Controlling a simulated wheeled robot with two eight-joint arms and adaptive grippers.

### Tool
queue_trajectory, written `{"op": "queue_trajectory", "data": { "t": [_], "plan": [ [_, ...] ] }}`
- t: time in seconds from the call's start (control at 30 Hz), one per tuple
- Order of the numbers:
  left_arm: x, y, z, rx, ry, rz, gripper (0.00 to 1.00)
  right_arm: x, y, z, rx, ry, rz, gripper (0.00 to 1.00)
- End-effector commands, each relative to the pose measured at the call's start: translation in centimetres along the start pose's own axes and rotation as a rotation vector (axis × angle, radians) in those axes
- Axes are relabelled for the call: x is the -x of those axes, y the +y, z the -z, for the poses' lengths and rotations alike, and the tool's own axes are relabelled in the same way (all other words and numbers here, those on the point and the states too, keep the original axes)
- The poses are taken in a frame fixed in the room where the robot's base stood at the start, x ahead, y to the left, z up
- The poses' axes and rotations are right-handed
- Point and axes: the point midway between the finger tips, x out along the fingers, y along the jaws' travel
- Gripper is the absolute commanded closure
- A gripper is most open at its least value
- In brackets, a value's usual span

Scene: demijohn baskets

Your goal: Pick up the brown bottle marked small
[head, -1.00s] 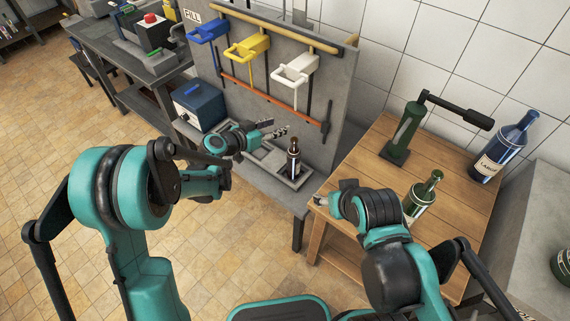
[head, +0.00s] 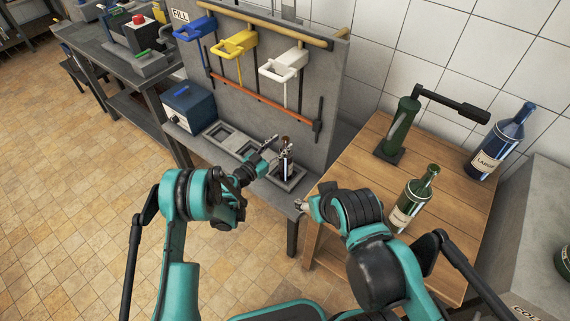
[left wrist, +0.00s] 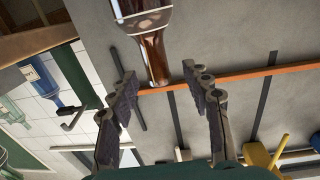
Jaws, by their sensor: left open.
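The brown bottle (head: 286,168) stands upright in the right-hand recess of the grey filling bench. It has a pale label, too small to read. My left gripper (head: 276,147) is open beside the bottle's upper part, on its left in the head view. In the left wrist view the bottle (left wrist: 153,52) appears upside down at the top, its neck in line with the gap between the open fingers (left wrist: 161,80). I cannot tell whether a finger touches it. My right gripper (head: 301,204) is near the wooden table's front left corner, its fingers too small to judge.
A grey panel with blue, yellow and white (head: 283,68) handles rises behind the bottle. A blue box (head: 189,108) stands at the bench's left end. The wooden table (head: 362,172) holds a green bottle (head: 411,201), a blue bottle (head: 499,143) and a green corking device (head: 402,127).

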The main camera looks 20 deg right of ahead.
Motion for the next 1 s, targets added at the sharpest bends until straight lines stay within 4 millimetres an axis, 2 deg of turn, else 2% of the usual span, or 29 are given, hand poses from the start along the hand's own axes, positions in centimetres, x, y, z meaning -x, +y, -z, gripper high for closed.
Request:
{"op": "queue_trajectory", "data": {
  "t": [0.03,0.2,0.47,0.6,0.67,1.0],
  "plan": [
    [-0.9,0.3,-0.5,0.0,0.0,-0.002,0.51,-0.7,0.0,-0.5,0.0,0.0,0.0,0.44],
    [-2.9,0.2,-0.3,0.0,0.0,0.0,0.51,-1.1,0.0,-0.8,0.0,0.0,0.0,0.44],
    [-3.1,0.2,-0.1,0.0,-0.001,0.001,0.51,-1.1,0.0,-0.8,0.0,0.0,0.0,0.44],
    [-3.1,0.2,-0.1,0.001,-0.001,0.001,0.88,-1.1,0.0,-0.8,0.0,0.0,0.0,0.44],
    [-3.1,0.2,-0.1,0.001,-0.001,0.001,1.0,-1.1,0.0,-0.8,0.0,0.0,0.0,0.44],
    [-3.1,0.2,0.0,0.001,0.0,0.001,1.0,-1.1,0.0,-0.8,0.0,0.0,0.0,0.44]
  ]
}}
